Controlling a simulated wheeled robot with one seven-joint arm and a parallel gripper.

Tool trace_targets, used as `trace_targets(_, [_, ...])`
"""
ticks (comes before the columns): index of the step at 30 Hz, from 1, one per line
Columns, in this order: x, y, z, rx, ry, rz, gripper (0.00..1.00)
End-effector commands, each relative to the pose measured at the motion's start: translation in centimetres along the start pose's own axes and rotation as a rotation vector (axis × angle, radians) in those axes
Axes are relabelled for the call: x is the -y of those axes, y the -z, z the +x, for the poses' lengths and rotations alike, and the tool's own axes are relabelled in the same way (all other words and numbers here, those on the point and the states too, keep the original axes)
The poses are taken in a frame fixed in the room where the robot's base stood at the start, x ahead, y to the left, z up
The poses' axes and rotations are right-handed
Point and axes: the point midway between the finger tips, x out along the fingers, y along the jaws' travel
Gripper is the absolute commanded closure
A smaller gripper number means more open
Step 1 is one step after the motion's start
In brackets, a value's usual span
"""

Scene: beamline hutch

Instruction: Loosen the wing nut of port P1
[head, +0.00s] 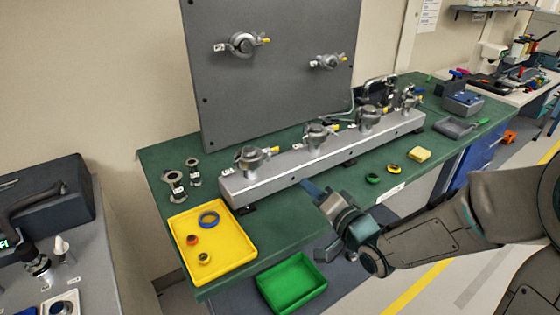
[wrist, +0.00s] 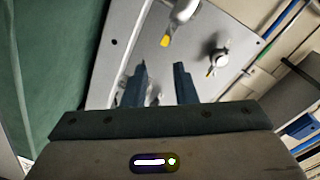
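Several clamped ports with yellow wing nuts stand on a grey manifold (head: 300,165): the nearest port (head: 250,158), a second (head: 317,135), a third (head: 369,117) and one farther back. Two more, a left panel port (head: 240,44) and a right panel port (head: 327,62), sit on the upright grey panel (head: 290,95). Their white tags are too small to read, so I cannot tell which is P1. My gripper (head: 312,190) is in front of the manifold, apart from the ports. In the wrist view my gripper (wrist: 161,75) has its fingers apart and empty, with panel wing nuts (wrist: 165,41) beyond.
A yellow tray (head: 240,258) with rings lies at the bench's left front; a green tray (head: 292,284) is below it to the right. Metal fittings (head: 173,185) stand left of the manifold. Loose rings (head: 373,178) and a yellow block (head: 419,155) lie right of my gripper.

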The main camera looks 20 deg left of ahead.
Motion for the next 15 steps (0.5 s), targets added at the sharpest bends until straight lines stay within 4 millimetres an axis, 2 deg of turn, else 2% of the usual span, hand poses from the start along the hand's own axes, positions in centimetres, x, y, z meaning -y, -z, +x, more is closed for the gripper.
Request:
trace_targets(5, [1.0, -0.1, 0.6, -0.006, 0.068, 0.049, 0.75])
trace_targets(8, [1.2, -0.2, 1.7, -0.005, 0.073, 0.051, 0.75])
trace_targets(15, [1.5, -0.2, 6.6, -0.005, 0.07, 0.051, 0.75])
